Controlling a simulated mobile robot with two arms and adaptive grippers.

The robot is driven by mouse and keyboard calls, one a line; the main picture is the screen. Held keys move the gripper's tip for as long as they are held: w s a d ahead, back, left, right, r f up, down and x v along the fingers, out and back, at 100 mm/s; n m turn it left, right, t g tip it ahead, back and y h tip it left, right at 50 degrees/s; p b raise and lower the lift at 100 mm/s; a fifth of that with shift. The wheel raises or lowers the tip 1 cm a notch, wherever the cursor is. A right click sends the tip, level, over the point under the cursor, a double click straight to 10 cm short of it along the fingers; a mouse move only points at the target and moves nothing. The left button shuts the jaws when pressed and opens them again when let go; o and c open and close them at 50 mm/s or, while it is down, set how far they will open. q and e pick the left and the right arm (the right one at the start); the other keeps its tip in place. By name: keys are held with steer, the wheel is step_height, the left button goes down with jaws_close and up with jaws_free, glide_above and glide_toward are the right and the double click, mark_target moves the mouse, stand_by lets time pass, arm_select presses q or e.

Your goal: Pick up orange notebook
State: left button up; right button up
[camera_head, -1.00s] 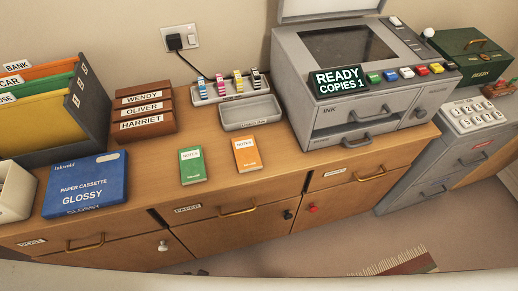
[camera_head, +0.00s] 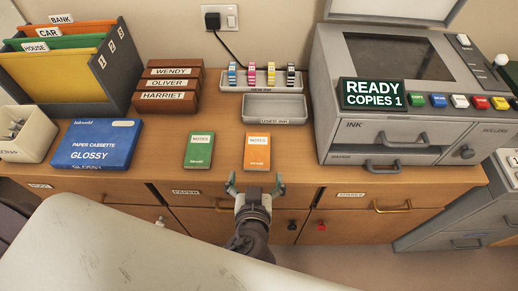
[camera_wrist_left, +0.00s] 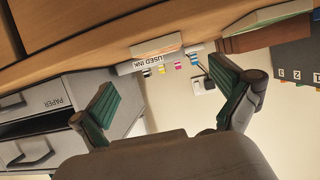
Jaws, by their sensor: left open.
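The orange notebook (camera_head: 257,152) lies flat on the wooden cabinet top near its front edge, with a white label reading NOTES. My left gripper (camera_head: 255,182) is open and empty just in front of the notebook, its two fingers spread and pointing toward it. A gap appears to remain between fingertips and notebook. In the left wrist view, the open green-padded fingers (camera_wrist_left: 163,75) frame a pale, thin edge-on block, which looks like the orange notebook (camera_wrist_left: 157,49). My right gripper is not in view.
A grey used-ink tray (camera_head: 274,108) sits behind the orange notebook. A grey copier (camera_head: 345,140) stands to the right. Drawer handles (camera_head: 394,207) project below the top.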

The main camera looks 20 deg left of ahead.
mark_target(258, 149)
arm_select(q)
steer(key=x, duration=0.4)
steer(key=shift+w+a, duration=0.1)
steer(key=shift+w, duration=0.4)
steer(key=x, duration=0.3)
steer(key=shift+w+a+p, duration=0.15)
steer(key=shift+w+p, duration=0.25)
steer(key=shift+w+a+f, duration=0.1)
steer(key=shift+w+f, duration=0.05)
steer(key=shift+w, duration=0.25)
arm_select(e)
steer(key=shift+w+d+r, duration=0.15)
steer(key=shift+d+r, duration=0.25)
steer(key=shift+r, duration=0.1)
arm_select(q)
steer(key=c, duration=1.3)
steer(key=shift+o, duration=0.2)
